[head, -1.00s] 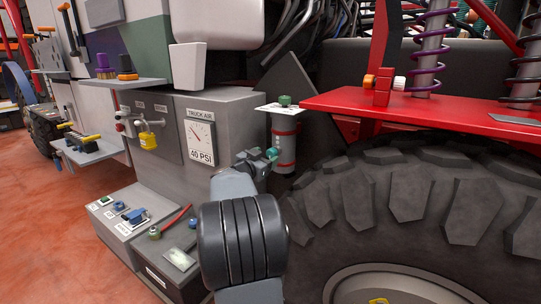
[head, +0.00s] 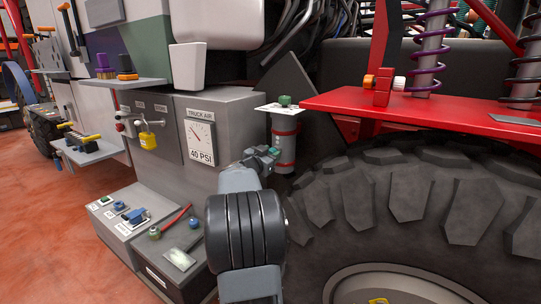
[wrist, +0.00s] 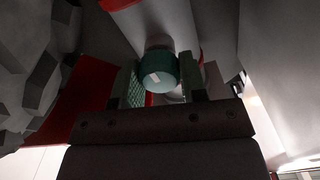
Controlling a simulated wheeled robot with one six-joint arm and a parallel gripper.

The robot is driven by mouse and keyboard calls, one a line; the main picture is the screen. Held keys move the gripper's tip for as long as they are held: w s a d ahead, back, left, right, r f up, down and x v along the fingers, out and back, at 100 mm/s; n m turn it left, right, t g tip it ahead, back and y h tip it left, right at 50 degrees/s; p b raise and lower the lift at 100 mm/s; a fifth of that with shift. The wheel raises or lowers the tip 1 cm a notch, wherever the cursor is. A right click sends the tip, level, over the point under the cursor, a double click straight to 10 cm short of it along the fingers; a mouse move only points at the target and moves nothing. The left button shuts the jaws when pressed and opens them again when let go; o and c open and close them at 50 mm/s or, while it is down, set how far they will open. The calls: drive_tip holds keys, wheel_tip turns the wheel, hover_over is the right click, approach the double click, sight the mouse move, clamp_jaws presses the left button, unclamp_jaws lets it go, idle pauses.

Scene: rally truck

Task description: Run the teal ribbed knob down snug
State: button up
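The teal knob (wrist: 159,68) shows in the wrist view, ahead of my gripper (wrist: 168,88). The knob sits on the side of a grey canister with red bands (head: 284,138), beside the truck's wheel. My gripper's two fingers stand apart, one on each side of the knob in the picture, with a gap visible on the right. I cannot tell how deep the knob is between them. In the head view my gripper (head: 262,157) is at the canister's lower front and mostly covers the knob. The knob's ribs are too dark to make out.
A white plate with a green knob (head: 285,100) tops the canister. The big tyre (head: 400,190) and red fender (head: 440,105) are close on the right. A grey cabinet with a pressure gauge (head: 201,137) stands on the left, above a step with small fittings (head: 135,215).

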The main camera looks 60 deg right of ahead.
drive_tip(key=c, duration=0.4)
drive_tip(key=shift+m, duration=0.3)
drive_tip(key=m+b, duration=0.1)
drive_tip(key=m, duration=0.2)
drive_tip(key=shift+f+m+b, duration=0.15)
drive_tip(key=shift+m+b, duration=0.15)
drive_tip(key=m+b, duration=0.2)
drive_tip(key=m, duration=0.2)
drive_tip(key=shift+s+m, duration=0.1)
drive_tip(key=shift+m, duration=0.2)
drive_tip(key=m+b, duration=0.2)
drive_tip(key=m, duration=0.2)
drive_tip(key=shift+f+m+b, duration=0.15)
drive_tip(key=shift+m+b, duration=0.15)
drive_tip(key=shift+b, duration=0.05)
drive_tip(key=m+b, duration=0.2)
drive_tip(key=m, duration=0.2)
drive_tip(key=shift+m+b, duration=0.35)
drive_tip(key=shift+m, duration=0.35)
